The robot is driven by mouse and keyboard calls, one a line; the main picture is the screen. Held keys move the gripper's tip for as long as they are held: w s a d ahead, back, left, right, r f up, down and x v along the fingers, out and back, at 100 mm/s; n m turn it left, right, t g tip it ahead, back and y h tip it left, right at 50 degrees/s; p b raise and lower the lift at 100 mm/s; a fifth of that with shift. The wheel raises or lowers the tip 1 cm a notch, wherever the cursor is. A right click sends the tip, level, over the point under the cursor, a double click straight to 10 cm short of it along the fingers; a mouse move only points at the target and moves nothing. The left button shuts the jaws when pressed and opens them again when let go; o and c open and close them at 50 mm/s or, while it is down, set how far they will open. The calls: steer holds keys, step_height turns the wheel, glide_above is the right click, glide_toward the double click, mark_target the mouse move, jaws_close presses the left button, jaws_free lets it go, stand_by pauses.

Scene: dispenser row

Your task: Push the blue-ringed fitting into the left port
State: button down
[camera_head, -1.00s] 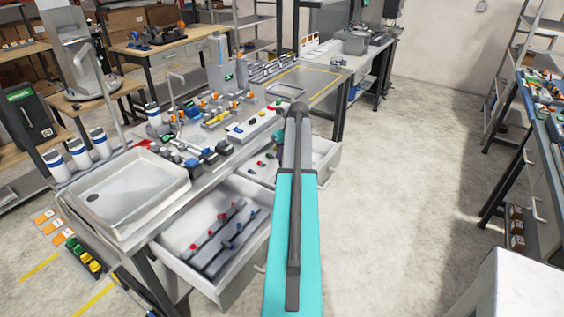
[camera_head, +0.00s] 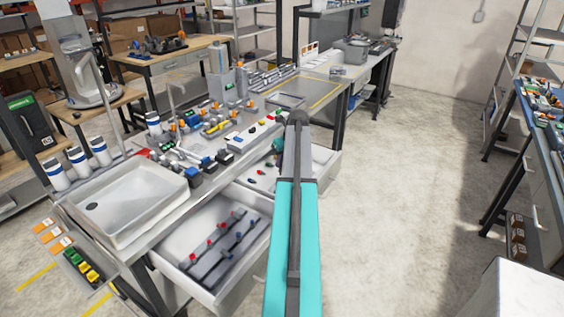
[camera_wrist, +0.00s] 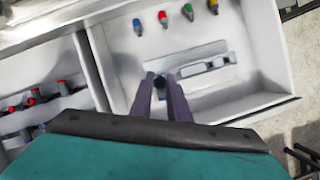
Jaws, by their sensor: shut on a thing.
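In the wrist view my gripper (camera_wrist: 160,78) points down into an open white drawer. Its two dark fingers are shut on a small dark fitting with a blue part (camera_wrist: 159,84), mostly hidden between the fingertips. A pale grey block with dark openings (camera_wrist: 207,67) lies on the drawer floor, just right of the fingertips. I cannot tell which opening is the left port, nor whether the fitting touches the block. In the head view my arm hides the fingertips and the fitting.
The neighbouring drawer (camera_head: 165,262) holds rails of red and blue fittings. White drawer walls surround my fingers.

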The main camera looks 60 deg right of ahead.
steer(key=shift+n+g, duration=0.3)
steer(key=shift+w+a+f+b, duration=0.1)
steer(key=shift+f+b, duration=0.35)
steer(key=shift+f, duration=1.25)
steer(key=shift+w+a+f+b, duration=0.1)
steer(key=shift+f+b, duration=0.3)
steer(key=shift+f, duration=1.3)
steer(key=shift+f+b, duration=0.4)
steer(key=shift+f, duration=0.95)
steer(key=c, duration=1.6)
jaws_free()
steer(key=shift+r, duration=0.15)
steer(key=shift+b+v, duration=1.4)
steer(key=shift+v, duration=5.4)
steer(key=shift+a, duration=0.1)
